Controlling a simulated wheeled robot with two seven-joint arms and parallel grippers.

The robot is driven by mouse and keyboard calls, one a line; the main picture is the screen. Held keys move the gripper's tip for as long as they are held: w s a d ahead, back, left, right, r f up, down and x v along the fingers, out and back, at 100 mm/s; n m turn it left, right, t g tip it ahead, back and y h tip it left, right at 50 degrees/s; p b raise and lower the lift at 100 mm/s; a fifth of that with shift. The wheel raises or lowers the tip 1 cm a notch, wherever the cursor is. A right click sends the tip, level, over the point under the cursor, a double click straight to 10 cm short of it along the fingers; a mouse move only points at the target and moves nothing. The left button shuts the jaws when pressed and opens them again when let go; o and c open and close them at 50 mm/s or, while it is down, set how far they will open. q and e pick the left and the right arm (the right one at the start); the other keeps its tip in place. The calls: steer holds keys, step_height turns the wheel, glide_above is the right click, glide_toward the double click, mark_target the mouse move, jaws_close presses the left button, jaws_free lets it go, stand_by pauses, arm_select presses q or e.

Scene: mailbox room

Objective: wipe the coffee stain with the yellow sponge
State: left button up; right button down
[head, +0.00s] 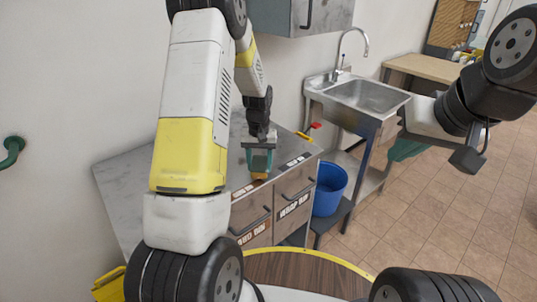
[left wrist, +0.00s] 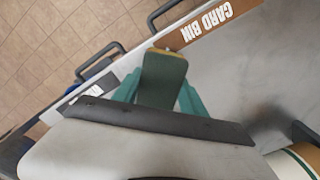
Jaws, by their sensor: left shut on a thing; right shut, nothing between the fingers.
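My left gripper (head: 258,163) is over the front part of the grey counter (head: 135,180), with its fingers pointing down. Its teal fingers are shut on the yellow sponge (head: 259,176). In the left wrist view the sponge (left wrist: 164,80) shows a dark green face and a thin yellow edge, between the fingers. It is close to the counter's front edge; I cannot tell whether it touches the surface. I cannot make out a coffee stain in either view; my left arm hides much of the counter. My right gripper (head: 467,159) is shut and empty, in the air at the right, away from the counter.
Drawers with dark handles and labels are under the counter. A blue bucket (head: 330,188) stands right of them, near a steel sink (head: 368,95). A wall cabinet (head: 310,15) hangs above. A white round object with a green stripe (left wrist: 300,160) is at the left wrist view's lower right.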

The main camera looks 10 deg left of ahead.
mark_target(259, 162)
arm_select(q)
steer(key=shift+w+a+r, duration=0.15)
steer(key=shift+a+r, duration=0.05)
steer(key=shift+r, duration=3.3)
